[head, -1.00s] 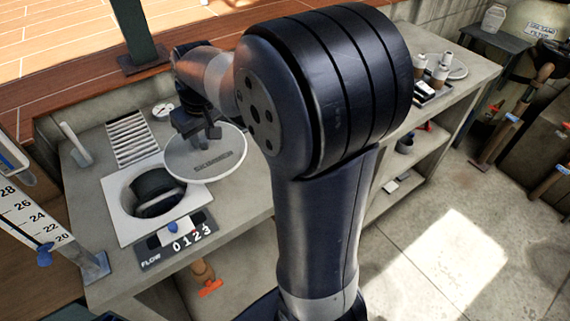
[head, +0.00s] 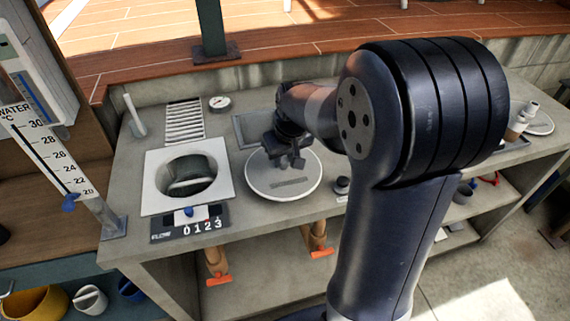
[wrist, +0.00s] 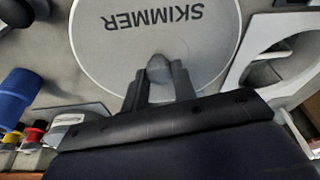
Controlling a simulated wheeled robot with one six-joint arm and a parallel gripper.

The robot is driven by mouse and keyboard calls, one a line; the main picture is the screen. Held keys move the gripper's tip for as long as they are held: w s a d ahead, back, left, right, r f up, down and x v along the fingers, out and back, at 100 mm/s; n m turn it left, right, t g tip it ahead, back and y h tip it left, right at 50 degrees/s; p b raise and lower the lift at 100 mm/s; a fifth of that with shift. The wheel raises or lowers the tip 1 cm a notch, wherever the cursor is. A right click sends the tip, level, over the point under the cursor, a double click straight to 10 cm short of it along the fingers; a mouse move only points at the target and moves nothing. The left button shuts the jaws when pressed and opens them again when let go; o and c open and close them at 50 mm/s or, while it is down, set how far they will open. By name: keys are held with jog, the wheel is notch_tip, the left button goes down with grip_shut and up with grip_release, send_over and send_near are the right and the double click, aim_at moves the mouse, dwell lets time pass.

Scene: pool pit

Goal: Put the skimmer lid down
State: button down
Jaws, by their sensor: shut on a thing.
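The skimmer lid (head: 283,187) is a round pale grey disc with a raised rim and the word SKIMMER on it. It lies flat at or just above the counter, right of the skimmer opening; I cannot tell if it touches. My gripper (head: 289,160) is over the lid's middle, shut on its knob. In the wrist view the gripper (wrist: 160,78) has both fingers around the small round knob (wrist: 159,66), and the lid (wrist: 110,45) fills the upper middle. The skimmer opening (head: 190,178) is an uncovered round hole in a white square frame, with something dark and pale inside.
The flow counter (head: 190,224) reading 0123 stands in front of the opening. A white grate (head: 184,121), a round gauge (head: 220,103) and a grey tray (head: 254,128) lie behind. A small dark knob (head: 342,185) stands close to the lid's right. A thermometer board (head: 52,150) stands left.

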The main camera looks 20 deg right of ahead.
aim_at(285, 162)
jog(key=shift+f, duration=1.3)
jog(key=shift+f, duration=0.1)
jog(key=shift+f, duration=0.15)
jog(key=c, duration=1.1)
grip_release()
jog(key=shift+c, duration=0.2)
jog(key=v, duration=1.2)
jog(key=shift+r, duration=0.3)
jog(key=shift+w, duration=0.1)
